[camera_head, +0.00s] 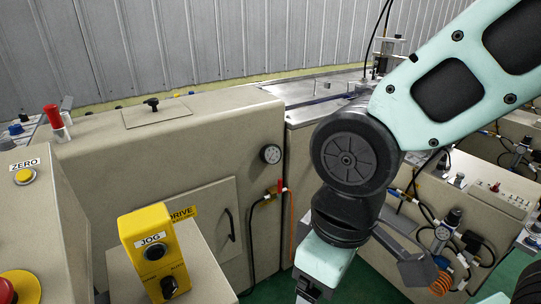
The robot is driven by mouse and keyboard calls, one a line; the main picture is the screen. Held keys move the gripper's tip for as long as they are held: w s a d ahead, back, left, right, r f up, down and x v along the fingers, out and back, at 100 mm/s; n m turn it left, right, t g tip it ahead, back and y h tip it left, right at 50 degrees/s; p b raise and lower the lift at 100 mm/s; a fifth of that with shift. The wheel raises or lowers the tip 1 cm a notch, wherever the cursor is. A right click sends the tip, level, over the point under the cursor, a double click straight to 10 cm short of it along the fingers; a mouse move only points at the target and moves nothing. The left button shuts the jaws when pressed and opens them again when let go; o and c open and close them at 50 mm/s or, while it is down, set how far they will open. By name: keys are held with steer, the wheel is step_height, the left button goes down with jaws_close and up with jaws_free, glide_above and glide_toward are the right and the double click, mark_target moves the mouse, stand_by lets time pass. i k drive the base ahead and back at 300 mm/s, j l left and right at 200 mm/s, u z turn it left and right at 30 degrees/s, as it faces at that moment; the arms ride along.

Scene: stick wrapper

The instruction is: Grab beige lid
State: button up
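A flat beige lid (157,116) with a small black knob on it lies on top of the beige machine housing, left of the middle in the head view. It looks seated flush in the top surface. My arm comes in from the upper right and bends down at a dark round joint. Its lower end runs out of the picture at the bottom, right of the lid and well apart from it. My gripper's fingers do not show, so their opening and anything between them are hidden.
A yellow JOG control box (152,240) stands at the front left. A red-topped post (56,122) rises left of the lid. A beige door (195,225) with a black handle is on the housing front. Hoses and gauges (443,234) crowd the right. Green floor shows low in the middle.

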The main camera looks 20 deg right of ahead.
mark_target(154, 112)
steer(key=u, duration=0.3)
steer(key=i+l+u, duration=0.25)
steer(key=u, duration=0.15)
steer(key=i+l+u, duration=0.15)
steer(key=l+u, duration=0.2)
steer(key=l, duration=0.15)
steer(key=i+l, duration=0.15)
steer(key=l, duration=0.25)
steer(key=i+l+u, duration=0.1)
steer(key=l, duration=0.35)
steer(key=i+l, duration=0.15)
steer(key=l, duration=0.25)
steer(key=u, duration=0.05)
